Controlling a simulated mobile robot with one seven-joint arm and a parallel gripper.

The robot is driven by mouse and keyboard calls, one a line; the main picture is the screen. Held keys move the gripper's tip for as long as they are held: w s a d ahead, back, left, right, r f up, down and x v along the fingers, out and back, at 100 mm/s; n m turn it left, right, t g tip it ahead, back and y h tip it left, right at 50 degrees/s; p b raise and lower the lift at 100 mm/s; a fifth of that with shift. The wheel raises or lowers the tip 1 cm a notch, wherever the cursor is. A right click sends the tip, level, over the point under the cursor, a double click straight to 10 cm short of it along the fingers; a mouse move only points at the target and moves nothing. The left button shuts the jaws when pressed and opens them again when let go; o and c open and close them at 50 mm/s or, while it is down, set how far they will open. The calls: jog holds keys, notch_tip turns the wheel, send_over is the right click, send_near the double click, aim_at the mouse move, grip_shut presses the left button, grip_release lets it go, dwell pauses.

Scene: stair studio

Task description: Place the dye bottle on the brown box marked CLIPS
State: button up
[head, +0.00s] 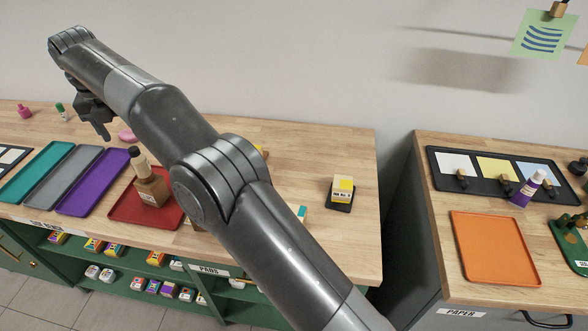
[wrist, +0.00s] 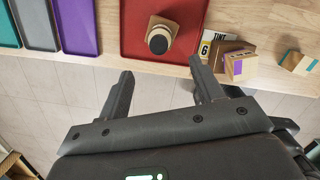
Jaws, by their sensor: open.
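A brown bottle with a dark cap (head: 150,186), which looks like the dye bottle, stands upright on a red tray (head: 118,212). The wrist view shows it from above (wrist: 161,36), just beyond my fingertips. My gripper (wrist: 161,68) is open and empty, its fingers apart from the bottle. In the head view my gripper (head: 104,130) hangs over the bench's left part. I cannot read CLIPS on any box. A brown box (wrist: 234,52) and a small tan box with a purple label (wrist: 238,68) sit right of the tray in the wrist view; my arm mostly hides that area in the head view.
Teal (head: 32,172), grey and purple (head: 95,182) trays lie left of the red one. A yellow-and-white box (head: 343,188) stands on a black pad. A gap separates the right bench, which holds an orange tray (head: 494,248) and a purple bottle (head: 527,189).

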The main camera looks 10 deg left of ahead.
jog(key=w+d+r+m, duration=0.3)
jog(key=d+r+m, duration=0.1)
jog(key=d, duration=0.4)
jog(key=w+d+r+m, duration=0.4)
jog(key=d+r, duration=0.1)
jog(key=d, duration=0.3)
jog(key=s+d+r+m+t, duration=0.15)
jog(key=d+m, duration=0.35)
jog(key=d, duration=0.5)
jog(key=d+r+m, duration=0.2)
jog(key=d+m, duration=0.3)
jog(key=d, duration=0.5)
jog(key=s+d+f+m+t, duration=0.1)
jog(key=s+d+m, duration=0.35)
jog(key=d, duration=0.45)
jog(key=s+d+f+m+t, duration=0.1)
jog(key=s+d+m, duration=0.4)
jog(key=d, duration=0.4)
jog(key=s+d+f+m, duration=1)
jog(key=s+m, duration=0.2)
jog(key=m, duration=0.1)
jog(key=shift+s+d+f+h, duration=0.25)
jog(key=shift+s+d+h, duration=0.15)
jog(key=shift+t, duration=0.25)
